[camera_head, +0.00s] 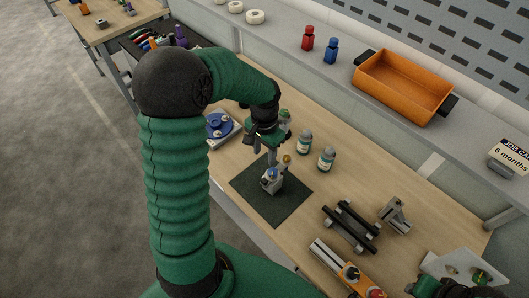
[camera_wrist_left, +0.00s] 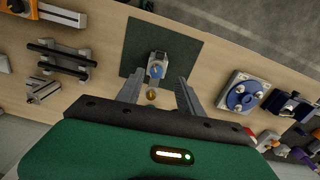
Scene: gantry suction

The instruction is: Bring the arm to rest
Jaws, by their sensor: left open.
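My left arm comes in from the left in the head view and bends down over the bench. My left gripper (camera_head: 277,158) hangs above the dark mat (camera_head: 254,199), pointing down. In the left wrist view, its two fingers (camera_wrist_left: 158,92) are spread apart. A small grey fixture with a blue part (camera_head: 270,180) stands on the mat; it also shows just past the fingertips in the left wrist view (camera_wrist_left: 158,66). A small brass-coloured knob (camera_wrist_left: 152,95) appears between the fingers, and I cannot tell whether anything touches it. Part of my right arm shows at the bottom right, its fingers unclear.
Two small bottles (camera_head: 305,142) (camera_head: 327,159) stand behind the mat. A round blue fixture (camera_head: 219,125) is to the left; a black-railed stand (camera_head: 350,227) and grey bracket (camera_head: 395,214) to the right. An orange bin (camera_head: 403,87) sits on the shelf.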

